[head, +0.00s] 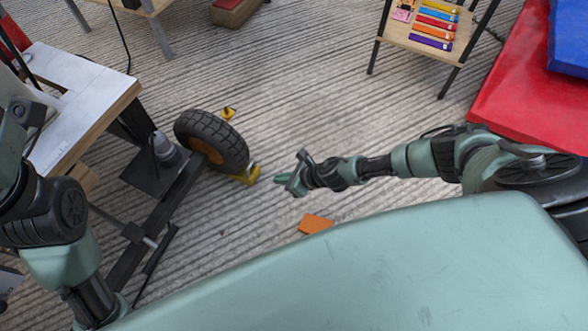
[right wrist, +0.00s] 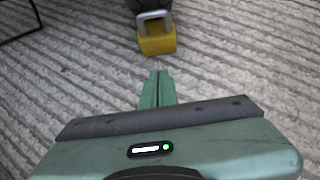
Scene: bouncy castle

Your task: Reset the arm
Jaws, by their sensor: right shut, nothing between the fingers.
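My right gripper (head: 281,181) reaches in from the right over the ridged grey floor, a little right of the wheel. In the right wrist view its two green fingers (right wrist: 157,88) are together with nothing between them. My left arm shows at the left edge, but its gripper is out of the picture. A yellow padlock-shaped block (right wrist: 157,40) with a grey shackle lies ahead of the right fingertips, apart from them. It also shows in the head view (head: 246,175) beside the wheel.
A black tyre with an orange hub (head: 212,142) stands by a white-topped bench (head: 85,95) at the left. An orange piece (head: 316,224) lies on the floor. A small wooden table (head: 420,42) holds coloured bars. Red mats (head: 525,95) lie at the right.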

